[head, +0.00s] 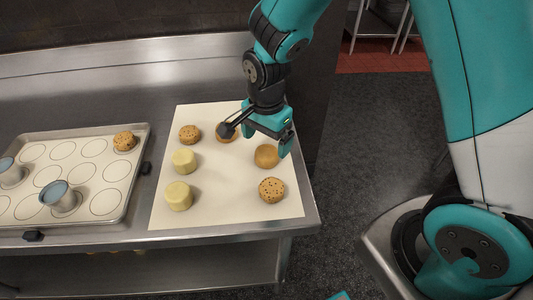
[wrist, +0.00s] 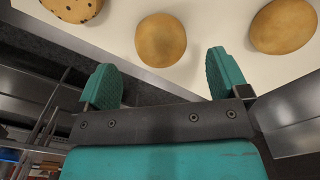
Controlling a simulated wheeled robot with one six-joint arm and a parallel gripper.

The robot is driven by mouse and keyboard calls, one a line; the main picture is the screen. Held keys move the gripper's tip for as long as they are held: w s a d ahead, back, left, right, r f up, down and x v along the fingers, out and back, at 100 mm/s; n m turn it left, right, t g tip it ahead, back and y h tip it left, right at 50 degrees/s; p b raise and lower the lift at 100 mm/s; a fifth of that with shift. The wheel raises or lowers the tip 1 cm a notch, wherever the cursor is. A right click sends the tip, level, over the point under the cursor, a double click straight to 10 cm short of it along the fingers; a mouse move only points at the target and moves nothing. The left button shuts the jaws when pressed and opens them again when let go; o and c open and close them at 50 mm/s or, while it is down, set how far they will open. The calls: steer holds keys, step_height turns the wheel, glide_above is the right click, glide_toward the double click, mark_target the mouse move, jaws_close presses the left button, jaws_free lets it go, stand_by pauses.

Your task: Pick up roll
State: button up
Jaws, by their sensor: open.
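A plain golden-brown roll (head: 267,156) sits on the cream sheet (head: 225,215), close to my gripper (head: 267,138). In the wrist view the roll (wrist: 160,40) lies past and between the two teal fingertips, with no finger touching it. My gripper (wrist: 164,66) is open and empty. A second plain brown roll (head: 224,137) is partly hidden behind my gripper in the head view. In the wrist view a plain brown roll (wrist: 283,25) lies beyond the right finger, and part of a chocolate-speckled roll (wrist: 72,8) shows at top left.
The sheet also bears speckled rolls (head: 271,190) and pale rolls (head: 183,161). To the left, a metal tray (head: 139,160) with printed circles holds two metal cups (head: 61,197) and one speckled roll (head: 125,141). The steel table ends just right of the sheet.

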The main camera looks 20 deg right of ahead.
mark_target(265, 150)
step_height(265, 150, down, 5)
steer(key=shift+a+f+p, duration=0.1)
steer(key=shift+a+p, duration=0.05)
steer(key=shift+p, duration=0.35)
steer(key=c, duration=1)
